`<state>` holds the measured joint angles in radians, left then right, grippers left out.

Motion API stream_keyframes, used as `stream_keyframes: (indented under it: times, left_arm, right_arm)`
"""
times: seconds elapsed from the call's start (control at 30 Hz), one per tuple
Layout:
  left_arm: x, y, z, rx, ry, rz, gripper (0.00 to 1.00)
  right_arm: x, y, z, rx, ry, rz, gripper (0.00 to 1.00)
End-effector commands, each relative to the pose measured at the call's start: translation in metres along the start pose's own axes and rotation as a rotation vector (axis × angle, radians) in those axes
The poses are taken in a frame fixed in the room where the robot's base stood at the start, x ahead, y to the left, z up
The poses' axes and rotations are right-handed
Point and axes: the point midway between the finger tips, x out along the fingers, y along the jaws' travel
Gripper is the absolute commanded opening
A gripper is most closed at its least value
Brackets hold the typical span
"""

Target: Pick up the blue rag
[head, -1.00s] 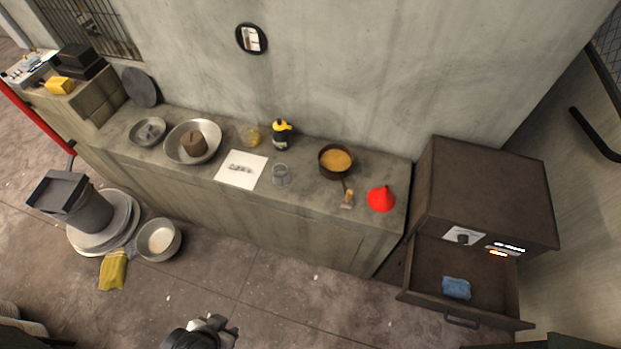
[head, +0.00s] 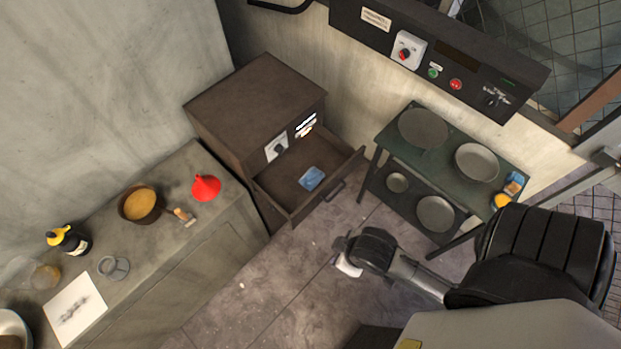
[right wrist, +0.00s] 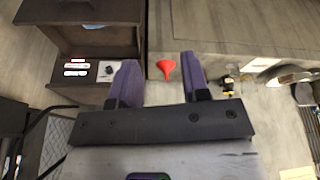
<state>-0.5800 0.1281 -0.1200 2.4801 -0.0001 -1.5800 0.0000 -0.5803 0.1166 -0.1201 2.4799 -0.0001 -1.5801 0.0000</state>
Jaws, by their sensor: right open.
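The blue rag (head: 312,179) lies crumpled in the open drawer (head: 291,207) of the brown metal cabinet (head: 255,105). My right arm comes in from the right in the head view. Its gripper (head: 346,263) hangs over the floor, in front of and apart from the drawer. In the right wrist view the two purple fingers (right wrist: 156,86) are spread, with nothing between them. My left gripper is not in view.
A concrete counter (head: 190,252) stands left of the cabinet, with a red funnel (head: 205,188), a pan (head: 140,203) and a bottle (head: 69,240). A dark green table (head: 440,152) with several metal dishes stands right of the drawer. Floor in front of the drawer is clear.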

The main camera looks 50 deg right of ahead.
Motion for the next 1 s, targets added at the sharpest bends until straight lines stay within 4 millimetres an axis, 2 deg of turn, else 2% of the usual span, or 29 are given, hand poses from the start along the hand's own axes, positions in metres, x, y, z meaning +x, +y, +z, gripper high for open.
stream_keyframes:
  times: [0.23, 0.8, 1.0]
  left_arm:
    - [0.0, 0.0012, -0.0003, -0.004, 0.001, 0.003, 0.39]
    - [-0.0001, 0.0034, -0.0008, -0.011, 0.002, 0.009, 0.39]
    - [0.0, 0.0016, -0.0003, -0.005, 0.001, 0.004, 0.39]
  right_arm:
    - [0.0, -0.0006, -0.0002, 0.002, 0.001, -0.002, 0.43]
    - [0.0, 0.0023, 0.0004, -0.007, -0.001, 0.006, 0.98]
    - [0.0, 0.0025, 0.0004, -0.008, -0.001, 0.006, 0.98]
